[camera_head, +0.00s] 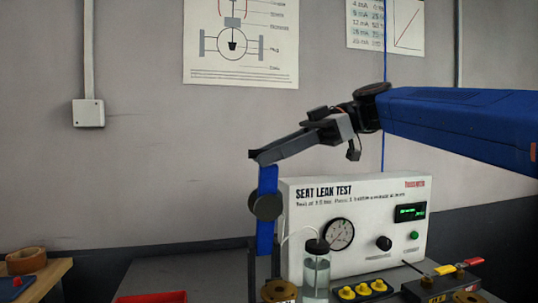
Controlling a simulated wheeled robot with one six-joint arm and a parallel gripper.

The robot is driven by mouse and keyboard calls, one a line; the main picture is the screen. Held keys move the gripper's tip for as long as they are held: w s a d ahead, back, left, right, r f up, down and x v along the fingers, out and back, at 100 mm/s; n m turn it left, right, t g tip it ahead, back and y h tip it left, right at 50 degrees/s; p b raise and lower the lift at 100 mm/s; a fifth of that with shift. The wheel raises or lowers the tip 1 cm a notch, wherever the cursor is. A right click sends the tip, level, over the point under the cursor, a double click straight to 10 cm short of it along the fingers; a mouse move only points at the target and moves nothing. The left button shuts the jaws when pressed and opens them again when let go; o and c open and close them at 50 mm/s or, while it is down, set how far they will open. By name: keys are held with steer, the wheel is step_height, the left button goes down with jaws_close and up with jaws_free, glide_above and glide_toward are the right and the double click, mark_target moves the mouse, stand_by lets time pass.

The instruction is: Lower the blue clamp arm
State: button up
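The blue clamp arm (267,181) stands upright as a narrow blue bar left of the white test box. A dark round part (265,205) sits midway along it. Its lower end runs down behind or beside the brass-coloured fitting (279,291). My gripper (262,157) reaches in from the right, with its grey fingers slanting down to the top of the blue bar. The fingertips overlap the bar's top in this view; I cannot tell whether they touch it. The fingers line up with each other, so the gap between them is hidden.
The white seat leak test box (357,205) with gauge and knobs stands right of the bar. A clear jar (316,275) stands before it. Yellow knobs (362,289), a dark valve block (441,286) and a red tray (150,297) are at the bottom. The left wall side is free.

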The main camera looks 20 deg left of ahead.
steer(key=shift+s+a+f, duration=0.1)
steer(key=shift+a, duration=0.05)
jaws_close()
